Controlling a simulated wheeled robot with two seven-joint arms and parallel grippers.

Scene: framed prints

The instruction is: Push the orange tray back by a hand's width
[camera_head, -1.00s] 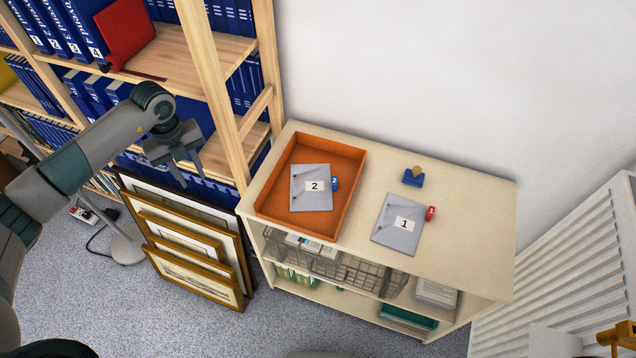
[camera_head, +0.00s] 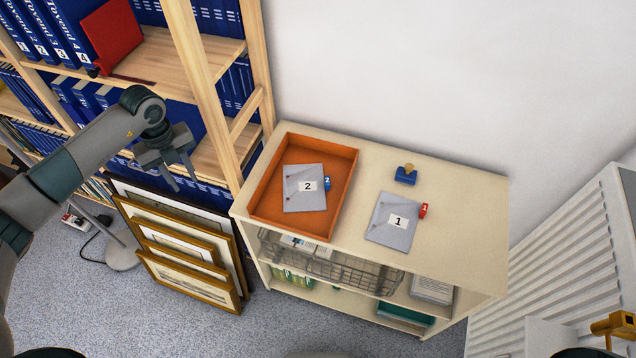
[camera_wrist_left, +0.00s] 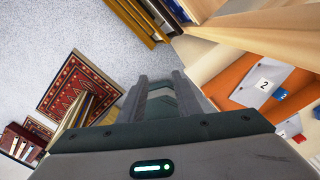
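The orange tray (camera_head: 335,212) lies on top of the cream cabinet, at its left end close to the bookshelf. A grey folder labelled 2 (camera_head: 300,200) with a blue tag lies inside it. The tray also shows at the right of the left wrist view (camera_wrist_left: 236,75). My left gripper (camera_head: 182,182) is left of the tray, over the leaning framed prints, apart from the tray. In the left wrist view its two fingers (camera_wrist_left: 158,82) stand apart with nothing between them.
A grey folder labelled 1 (camera_head: 388,235) with a red tag and a blue stamp-like object (camera_head: 405,175) lie right of the tray on the cabinet (camera_head: 460,200). A wooden bookshelf post (camera_head: 210,95) rises behind-left. Framed prints (camera_head: 185,250) lean beside the cabinet. A white radiator (camera_head: 560,260) is right.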

